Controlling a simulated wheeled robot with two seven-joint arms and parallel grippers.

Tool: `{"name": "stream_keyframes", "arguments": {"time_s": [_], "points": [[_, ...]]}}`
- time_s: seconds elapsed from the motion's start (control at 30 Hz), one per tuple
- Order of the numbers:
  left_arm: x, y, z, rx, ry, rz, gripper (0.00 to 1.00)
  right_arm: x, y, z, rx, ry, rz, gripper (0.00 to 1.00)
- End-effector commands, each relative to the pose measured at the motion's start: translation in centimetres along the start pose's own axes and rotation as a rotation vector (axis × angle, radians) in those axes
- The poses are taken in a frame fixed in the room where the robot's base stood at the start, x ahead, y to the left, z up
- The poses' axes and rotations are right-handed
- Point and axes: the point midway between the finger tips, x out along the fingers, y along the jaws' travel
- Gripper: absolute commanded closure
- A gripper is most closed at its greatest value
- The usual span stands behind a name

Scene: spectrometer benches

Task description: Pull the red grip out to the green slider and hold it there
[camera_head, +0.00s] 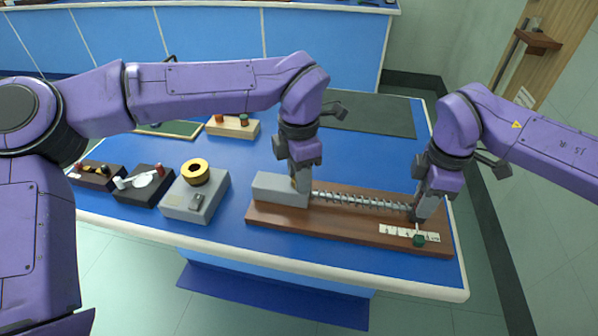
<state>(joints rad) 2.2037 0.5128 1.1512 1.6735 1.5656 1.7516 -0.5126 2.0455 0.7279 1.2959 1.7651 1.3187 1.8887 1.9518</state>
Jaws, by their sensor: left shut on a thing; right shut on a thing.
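A spring rig lies on a brown wooden board (335,229). A grey block (272,189) stands at its left end, and a stretched coil spring (358,202) runs right from it. My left gripper (301,190) is shut on the grey block near the spring's start. My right gripper (419,214) is shut at the spring's right end, where it hides the red grip. A white scale (396,232) lies in front of the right gripper. The green slider (419,240) sits at the scale, just in front of and almost level with the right gripper's fingertips.
To the left stand a grey box with a yellow-rimmed coil (196,203), a black box (144,187) and a small terminal block (97,175). Behind are a wooden block with terminals (233,126) and a dark mat (372,115). The blue table (240,232) ends just right of the board.

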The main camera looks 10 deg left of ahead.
Motion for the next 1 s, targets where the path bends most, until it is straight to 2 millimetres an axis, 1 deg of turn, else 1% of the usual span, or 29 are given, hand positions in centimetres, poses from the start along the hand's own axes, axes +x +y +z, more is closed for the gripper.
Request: {"name": "stream_keyframes", "arguments": {"time_s": [0.23, 0.27, 0.3, 0.33, 0.57, 0.67, 0.77, 1.0], "points": [[-0.2, 0.1, 0.0, -0.003, -0.003, 0.002, 0.97, 0.1, 0.0, 0.1, 0.001, -0.001, 0.000, 1.00], [-0.2, 0.1, 0.0, -0.003, -0.003, 0.002, 0.57, 0.1, 0.0, 0.1, 0.001, -0.001, 0.000, 1.00], [-0.2, 0.1, 0.0, -0.003, -0.003, 0.002, 0.44, 0.1, 0.0, 0.1, 0.001, -0.001, 0.000, 1.00], [-0.1, 0.1, 0.0, -0.003, -0.003, 0.002, 0.41, 0.1, 0.0, 0.1, 0.001, -0.001, 0.000, 1.00], [-0.1, 0.0, 0.0, -0.002, -0.001, 0.001, 0.41, 0.0, 0.0, 0.1, 0.001, -0.001, 0.000, 1.00], [-0.6, 0.1, 0.0, -0.003, -0.003, 0.002, 0.41, 0.0, 0.0, 0.1, 0.001, -0.001, 0.001, 1.00], [-2.3, 0.1, 0.0, -0.003, -0.005, 0.004, 0.41, 0.0, 0.0, 0.1, 0.001, -0.001, 0.001, 1.00], [-8.4, 0.1, 0.0, -0.005, -0.005, 0.004, 0.41, 0.0, 0.1, 0.1, 0.002, -0.001, 0.001, 1.00]]}}
